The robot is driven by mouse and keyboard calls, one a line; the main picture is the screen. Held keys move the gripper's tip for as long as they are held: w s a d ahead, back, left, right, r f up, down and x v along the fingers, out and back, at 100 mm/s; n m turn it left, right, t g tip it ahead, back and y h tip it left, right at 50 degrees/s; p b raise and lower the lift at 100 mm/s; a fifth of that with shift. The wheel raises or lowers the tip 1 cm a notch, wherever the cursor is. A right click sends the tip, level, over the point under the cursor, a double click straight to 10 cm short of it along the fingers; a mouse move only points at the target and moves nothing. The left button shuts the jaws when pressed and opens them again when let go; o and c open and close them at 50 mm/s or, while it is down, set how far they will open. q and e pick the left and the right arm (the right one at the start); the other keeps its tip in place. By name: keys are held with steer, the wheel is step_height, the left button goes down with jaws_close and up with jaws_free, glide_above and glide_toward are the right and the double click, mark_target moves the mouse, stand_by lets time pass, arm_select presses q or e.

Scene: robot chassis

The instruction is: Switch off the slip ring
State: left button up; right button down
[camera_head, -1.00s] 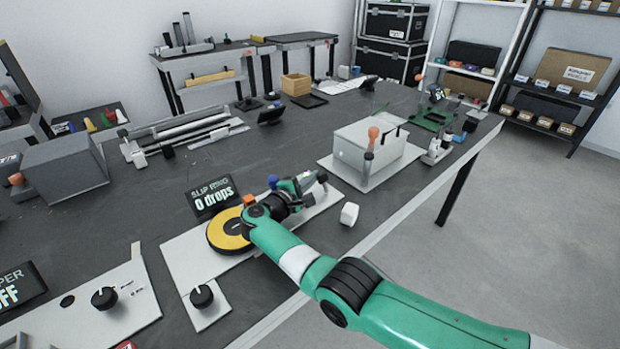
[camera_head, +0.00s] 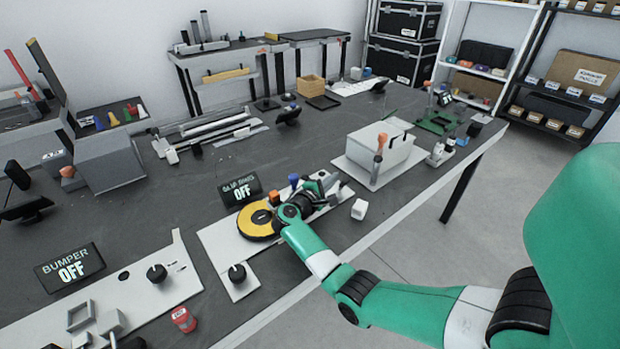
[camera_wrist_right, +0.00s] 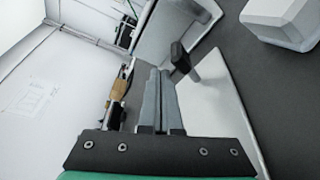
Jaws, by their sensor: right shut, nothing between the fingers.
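The slip ring is a yellow disc with a black centre (camera_head: 259,221) on a white base plate (camera_head: 217,240). Its black display (camera_head: 240,192) stands behind it and reads OFF. A black knob (camera_head: 237,273) sits on a small white plate in front of the disc. My right gripper (camera_head: 324,187) is beyond the disc, over the far part of the plate, shut and empty. In the right wrist view its two grey fingers (camera_wrist_right: 158,95) lie together, with a black-topped lever (camera_wrist_right: 180,57) just past their tips. My left gripper is not in view.
A white cube (camera_head: 359,209) lies right of the gripper near the table edge. A white box (camera_head: 381,147) with an orange-tipped lever stands beyond. The bumper display (camera_head: 70,268) reads OFF at the left. The dark tabletop behind the slip ring is mostly clear.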

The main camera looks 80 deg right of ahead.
steer(key=shift+d, duration=0.1)
steer(key=shift+a+r, duration=0.15)
steer(key=shift+a, duration=0.05)
steer(key=p+v, duration=0.2)
steer(key=v, duration=0.9)
steer(key=shift+w+a, duration=0.15)
steer(key=shift+a, duration=0.05)
